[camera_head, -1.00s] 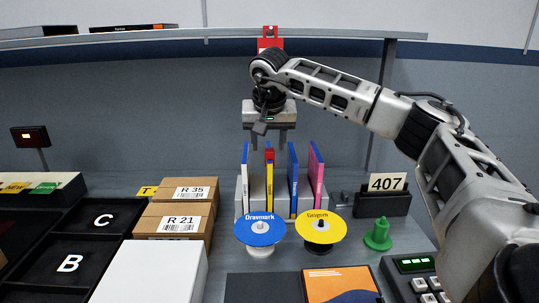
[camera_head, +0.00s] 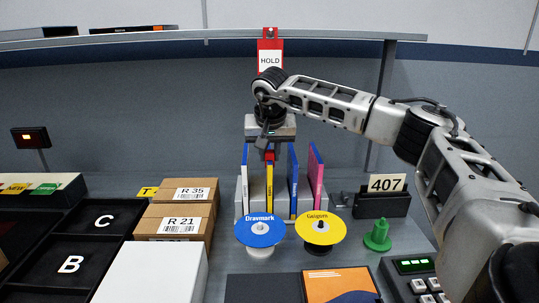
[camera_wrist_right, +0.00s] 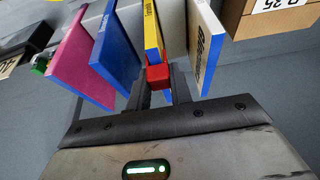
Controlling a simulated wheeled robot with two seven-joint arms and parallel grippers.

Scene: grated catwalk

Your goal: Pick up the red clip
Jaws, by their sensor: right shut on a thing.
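The red clip (camera_head: 269,156) sits on the top edge of a thin yellow book (camera_head: 269,174), which stands upright in a grey rack. In the right wrist view the clip (camera_wrist_right: 158,75) is between the two dark fingers, at the end of the yellow book (camera_wrist_right: 151,30). My right gripper (camera_head: 269,152) points down over the rack and is shut on the clip; its fingers are partly hidden among the books in the head view. My left gripper is in neither current view.
Blue (camera_head: 258,231) and yellow (camera_head: 325,228) discs are in front. Cartons (camera_head: 175,220) lie left. A shelf edge (camera_head: 200,34) with a red HOLD tag (camera_head: 270,48) is above.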

